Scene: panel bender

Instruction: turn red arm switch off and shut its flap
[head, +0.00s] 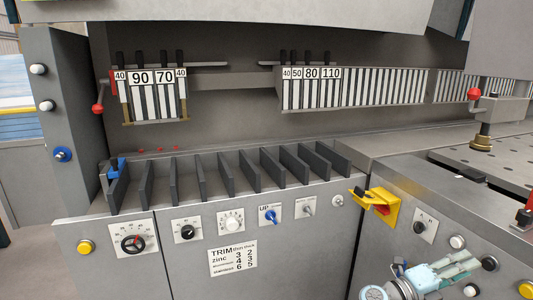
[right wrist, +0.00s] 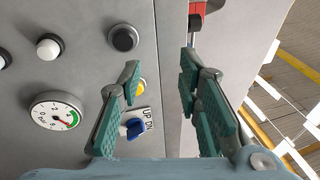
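A yellow guard with its flap (head: 387,204) sits on the front panel right of centre in the head view. A red switch part (head: 381,210) shows within it, so the flap appears to stand open. Whether the switch is on or off is too small to tell. My right gripper (head: 468,262) is at the lower right, below and to the right of the guard and apart from it. In the right wrist view its teal fingers (right wrist: 160,68) are spread, with nothing between them. My left gripper is out of view.
A selector marked A and R (head: 424,226) and several buttons lie near my right gripper. The wrist view shows a pressure gauge (right wrist: 57,115), a blue switch (right wrist: 132,129) and a red-and-black part (right wrist: 199,8). Dark dividers (head: 245,170) stand on the ledge at the left.

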